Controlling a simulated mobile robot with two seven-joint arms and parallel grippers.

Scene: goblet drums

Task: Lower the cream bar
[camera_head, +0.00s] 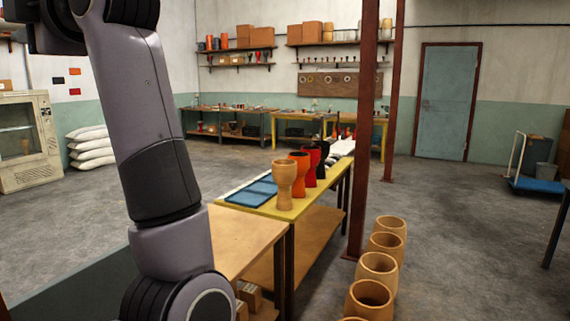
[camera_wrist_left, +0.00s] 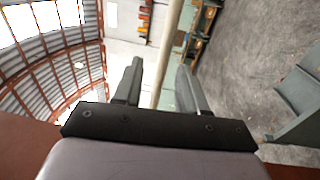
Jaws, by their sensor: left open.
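A long cream bar (camera_wrist_left: 170,35) shows in the left wrist view. It runs from the top edge down to between the two fingers of my left gripper (camera_wrist_left: 160,64). The gripper is open, with a finger on either side of the bar in the picture and a gap beside it. I cannot tell how deep the bar sits between the fingers. The lower end of the bar is hidden behind the gripper body. In the head view I cannot make out the bar; my arm fills the left and my left gripper is out of frame. My right gripper is in neither view.
A yellow table (camera_head: 265,209) holds several goblet drums, with a tan one (camera_head: 284,182) in front. A wooden table (camera_head: 235,238) stands nearer. Several open tan drum shells (camera_head: 376,268) stand on the floor at right. A rusty post (camera_head: 365,120) rises behind. Floor at right is mostly clear.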

